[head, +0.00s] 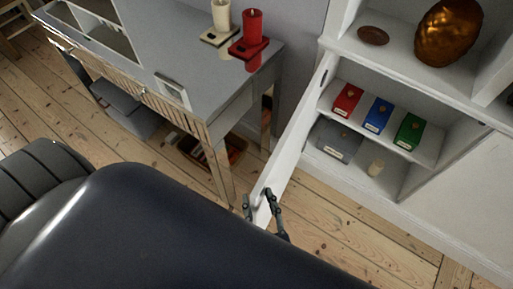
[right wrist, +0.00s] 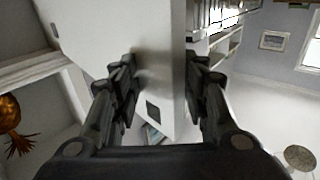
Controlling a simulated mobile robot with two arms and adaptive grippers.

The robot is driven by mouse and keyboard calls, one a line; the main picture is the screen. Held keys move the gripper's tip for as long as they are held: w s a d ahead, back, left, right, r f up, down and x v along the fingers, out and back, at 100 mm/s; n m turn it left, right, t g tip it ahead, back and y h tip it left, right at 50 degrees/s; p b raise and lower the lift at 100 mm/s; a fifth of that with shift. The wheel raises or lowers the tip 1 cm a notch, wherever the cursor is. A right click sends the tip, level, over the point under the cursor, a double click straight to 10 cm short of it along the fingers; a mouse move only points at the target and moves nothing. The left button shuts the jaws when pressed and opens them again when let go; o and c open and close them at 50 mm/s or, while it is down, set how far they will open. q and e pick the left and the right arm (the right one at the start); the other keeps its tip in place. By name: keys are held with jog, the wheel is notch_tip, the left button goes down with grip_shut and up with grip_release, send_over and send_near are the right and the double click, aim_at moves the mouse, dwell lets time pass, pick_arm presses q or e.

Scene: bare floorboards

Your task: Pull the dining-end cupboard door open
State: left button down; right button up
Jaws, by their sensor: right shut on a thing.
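The white cupboard door (head: 290,150) stands swung out from the cupboard in the head view, hinged on the left side of the opening. My right gripper (head: 264,204) is shut on the door's free edge, one finger on each side. In the right wrist view the door panel (right wrist: 165,40) runs between the two fingers of the right gripper (right wrist: 160,75). The cupboard (head: 426,178) stands open, with its inside showing. My left gripper is not in view.
Red (head: 347,99), blue (head: 378,115) and green (head: 409,132) boxes stand on the inner shelf. A grey desk (head: 190,55) with candles is left of the door. Bare floor (head: 330,220) lies in front.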

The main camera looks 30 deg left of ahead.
jog(key=v, duration=0.4)
jog(key=shift+s+d+f, duration=0.1)
jog(key=shift+s+d, duration=0.05)
jog(key=shift+s, duration=0.15)
jog(key=shift+s+d, duration=0.15)
jog(key=shift+d, duration=0.2)
jog(key=shift+f, duration=0.15)
